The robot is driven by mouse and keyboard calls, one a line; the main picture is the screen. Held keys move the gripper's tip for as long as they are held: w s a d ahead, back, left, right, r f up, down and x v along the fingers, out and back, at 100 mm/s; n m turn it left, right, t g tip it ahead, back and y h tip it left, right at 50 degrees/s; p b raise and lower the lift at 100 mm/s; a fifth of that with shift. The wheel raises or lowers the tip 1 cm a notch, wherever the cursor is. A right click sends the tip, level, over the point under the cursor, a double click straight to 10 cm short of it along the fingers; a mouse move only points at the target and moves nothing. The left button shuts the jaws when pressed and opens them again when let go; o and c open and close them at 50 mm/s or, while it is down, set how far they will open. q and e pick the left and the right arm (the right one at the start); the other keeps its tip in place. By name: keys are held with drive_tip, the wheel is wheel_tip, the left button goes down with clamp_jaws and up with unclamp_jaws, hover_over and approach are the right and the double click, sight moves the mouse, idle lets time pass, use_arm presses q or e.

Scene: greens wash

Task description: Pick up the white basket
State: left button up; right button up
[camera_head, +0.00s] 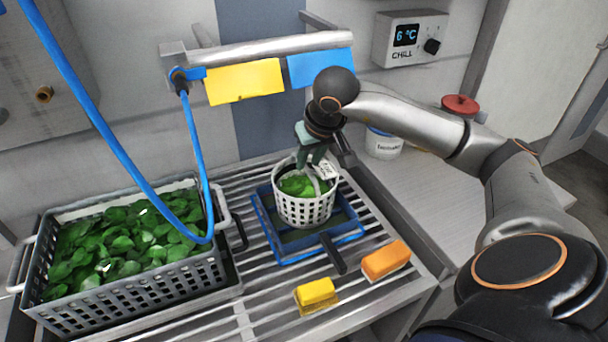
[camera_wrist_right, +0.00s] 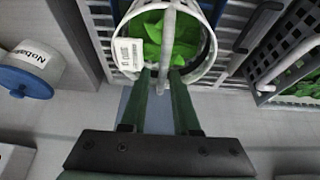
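The white basket (camera_head: 303,208) is a round, perforated tub with leafy greens inside and a hoop handle. It stands upright within a blue square tray (camera_head: 287,253) on the slatted rack. My right gripper (camera_head: 314,155) is over the basket, its fingers pointing down at the handle. In the right wrist view the basket (camera_wrist_right: 209,60) shows a white label, and its handle (camera_wrist_right: 168,45) runs between the two fingers of the gripper (camera_wrist_right: 163,75). The fingers look apart, with a gap around the handle. My left gripper is not in view.
A grey crate (camera_head: 150,295) of greens stands at left, with a blue hose (camera_head: 100,125) hanging over it. Yellow (camera_head: 315,292) and orange (camera_head: 385,259) blocks lie in front. A dark bar (camera_head: 333,254) lies by the tray. A white tub (camera_head: 383,146) stands behind right.

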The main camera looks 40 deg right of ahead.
sight(303, 172)
drive_tip(key=x, duration=0.6)
drive_tip(key=shift+w+a+f, duration=0.15)
drive_tip(key=shift+w+f, duration=0.05)
drive_tip(key=shift+f, duration=0.05)
drive_tip(key=shift+c, duration=0.2)
clamp_jaws()
drive_tip(key=shift+r, duration=0.15)
idle(0.9)
